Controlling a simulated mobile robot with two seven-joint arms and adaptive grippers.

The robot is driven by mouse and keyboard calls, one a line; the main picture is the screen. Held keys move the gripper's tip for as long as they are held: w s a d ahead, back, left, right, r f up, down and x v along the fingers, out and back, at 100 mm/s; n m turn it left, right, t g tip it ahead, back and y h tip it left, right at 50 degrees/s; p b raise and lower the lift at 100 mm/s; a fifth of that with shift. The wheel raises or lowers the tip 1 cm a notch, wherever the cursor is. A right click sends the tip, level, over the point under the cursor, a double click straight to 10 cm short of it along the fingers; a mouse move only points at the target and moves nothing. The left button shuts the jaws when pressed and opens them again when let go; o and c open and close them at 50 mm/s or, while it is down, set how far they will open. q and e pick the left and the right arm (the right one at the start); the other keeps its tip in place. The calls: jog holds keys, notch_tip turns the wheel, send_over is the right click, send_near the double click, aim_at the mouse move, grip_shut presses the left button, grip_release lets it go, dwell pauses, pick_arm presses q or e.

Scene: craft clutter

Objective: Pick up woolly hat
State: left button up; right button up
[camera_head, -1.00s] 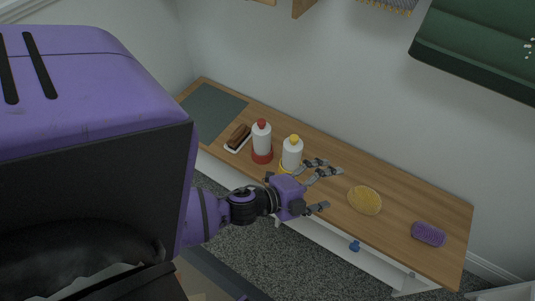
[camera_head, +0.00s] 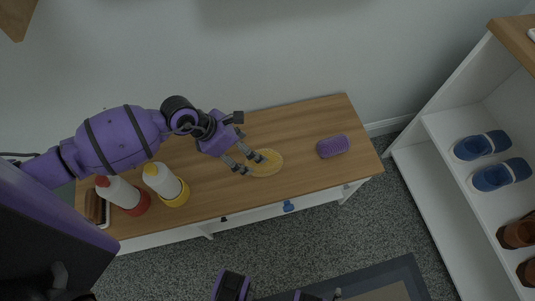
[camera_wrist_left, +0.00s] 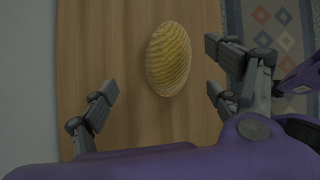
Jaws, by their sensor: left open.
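The woolly hat, a yellow ribbed dome, lies on the wooden top of a low bench, in the head view (camera_head: 268,163) and between my fingers in the left wrist view (camera_wrist_left: 168,58). My left gripper (camera_head: 246,142) is open and empty above the bench, at the hat's left side; two fingertips overlap the hat's left edge in the head view. In the left wrist view its fingers (camera_wrist_left: 160,84) are spread either side of the hat, apart from it. Purple parts of mine show at the bottom edge of the head view, with the right jaws too cut off to judge.
A purple brush-like item (camera_head: 333,147) lies right of the hat on the bench (camera_head: 310,118). A red-capped bottle (camera_head: 121,193), a yellow-capped bottle (camera_head: 160,178) and a brown brush (camera_head: 95,208) stand or lie left. A shoe shelf (camera_head: 440,150) stands at right.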

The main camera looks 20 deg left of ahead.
aim_at(274, 164)
pick_arm(q)
jog(key=shift+s+f, duration=0.25)
jog(key=shift+f, duration=0.15)
jog(key=x, duration=0.4)
jog(key=b+x, duration=0.1)
jog(key=x, duration=0.2)
jog(key=shift+s+d+f, duration=0.1)
jog(key=shift+s+d, duration=0.15)
pick_arm(e)
jog(key=shift+s+d+f, duration=0.35)
jog(key=shift+s+f, duration=0.25)
jog(key=shift+f, duration=0.1)
pick_arm(q)
jog(key=c, duration=1.3)
